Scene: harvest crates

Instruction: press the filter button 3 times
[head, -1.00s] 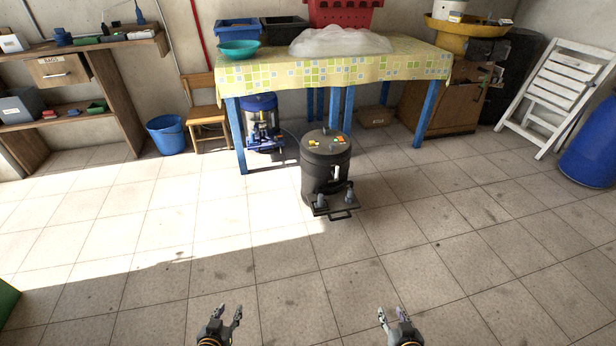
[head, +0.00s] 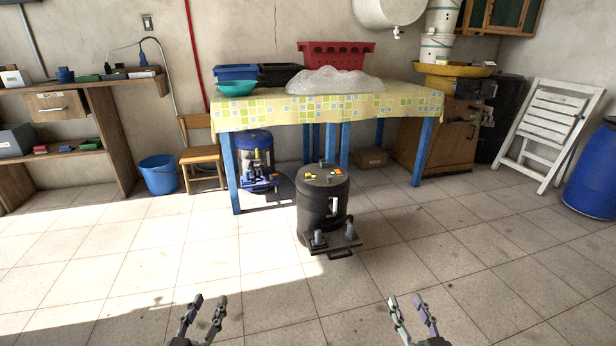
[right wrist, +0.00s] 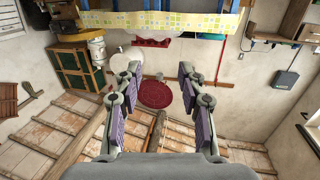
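A dark grey, drum-shaped machine (head: 322,205) stands upright on the tiled floor in front of the table. Its top carries small coloured buttons, with yellow (head: 311,176) on the left and others, orange, green and red, near the right; which one is the filter button I cannot tell. My left gripper (head: 209,307) is open and empty, low in the head view, left of the machine and apart from it. My right gripper (head: 407,305) is open and empty, low and to the right of it. Its two fingers also show spread in the right wrist view (right wrist: 156,85).
A table with a checked cloth (head: 300,112) stands behind the machine, bearing crates and a plastic-covered heap. A blue-topped canister (head: 253,155) stands beneath it. A blue bucket (head: 159,174) and wooden chair (head: 201,155) are left, a white folding chair (head: 549,130) right. The floor in front is clear.

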